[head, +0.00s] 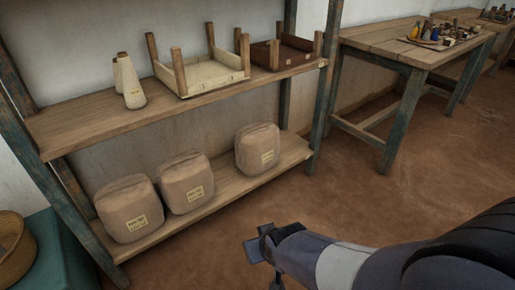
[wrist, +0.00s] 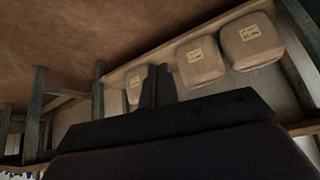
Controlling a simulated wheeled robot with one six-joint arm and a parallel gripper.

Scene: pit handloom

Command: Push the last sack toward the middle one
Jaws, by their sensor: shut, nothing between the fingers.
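Three brown sacks with yellow labels stand on the lower shelf board. The left sack (head: 128,208) and the middle sack (head: 187,182) are close together. The right sack (head: 257,149) stands apart, with a gap of bare board between it and the middle one. The wrist view is turned over: the right sack (wrist: 134,88) is partly hidden by my fingers, with the middle sack (wrist: 200,62) and left sack (wrist: 251,41) to its right. My gripper (head: 259,246) is shut and empty, in front of the shelf and apart from all sacks.
The shelf rack's board (head: 225,186) is bare between the middle and right sacks. A rack post (head: 321,115) stands just right of the right sack. The upper shelf holds cones (head: 130,82) and wooden trays (head: 205,74). A table (head: 400,48) stands right; the floor before the rack is clear.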

